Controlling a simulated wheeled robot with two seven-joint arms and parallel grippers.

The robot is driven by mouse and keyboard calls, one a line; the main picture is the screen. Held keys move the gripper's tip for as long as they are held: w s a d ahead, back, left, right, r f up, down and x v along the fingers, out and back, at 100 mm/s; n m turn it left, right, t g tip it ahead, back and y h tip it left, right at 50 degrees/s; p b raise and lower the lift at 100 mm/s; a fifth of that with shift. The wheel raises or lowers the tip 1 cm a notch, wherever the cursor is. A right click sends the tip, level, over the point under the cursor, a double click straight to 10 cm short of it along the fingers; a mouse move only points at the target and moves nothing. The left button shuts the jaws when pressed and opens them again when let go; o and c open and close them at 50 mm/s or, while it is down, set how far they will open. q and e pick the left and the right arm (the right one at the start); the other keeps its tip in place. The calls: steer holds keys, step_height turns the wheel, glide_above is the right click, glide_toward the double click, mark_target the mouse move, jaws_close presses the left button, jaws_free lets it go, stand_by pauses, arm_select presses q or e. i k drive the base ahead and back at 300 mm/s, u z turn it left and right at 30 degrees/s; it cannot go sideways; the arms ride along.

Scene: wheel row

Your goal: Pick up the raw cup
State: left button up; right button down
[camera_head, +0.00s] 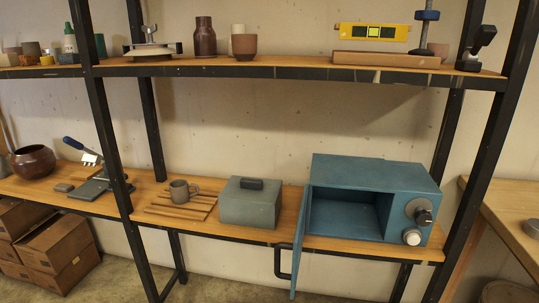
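A grey-brown cup (181,191) with a handle on its right side stands upright on a slatted wooden board (163,208), on the lower shelf left of centre. A reddish-brown handleless cup (244,46) stands on the upper shelf, with a paler cup partly hidden behind it. No label shows which cup is raw. Neither of my grippers is in view.
A grey lidded box (250,204) stands right of the board. A blue oven-like box (372,196) is open and looks empty, its door (298,247) swung out past the shelf's front edge. Black shelf posts (111,150) rise left of the board. A blue-handled tool (84,150) lies farther left.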

mark_target(244, 46)
steer(key=u, duration=1.85)
steer(key=i, duration=0.8)
steer(key=z, duration=2.75)
steer(key=k, duration=0.5)
steer(key=u, duration=2)
steer(key=i, duration=1.05)
steer(key=z, duration=0.05)
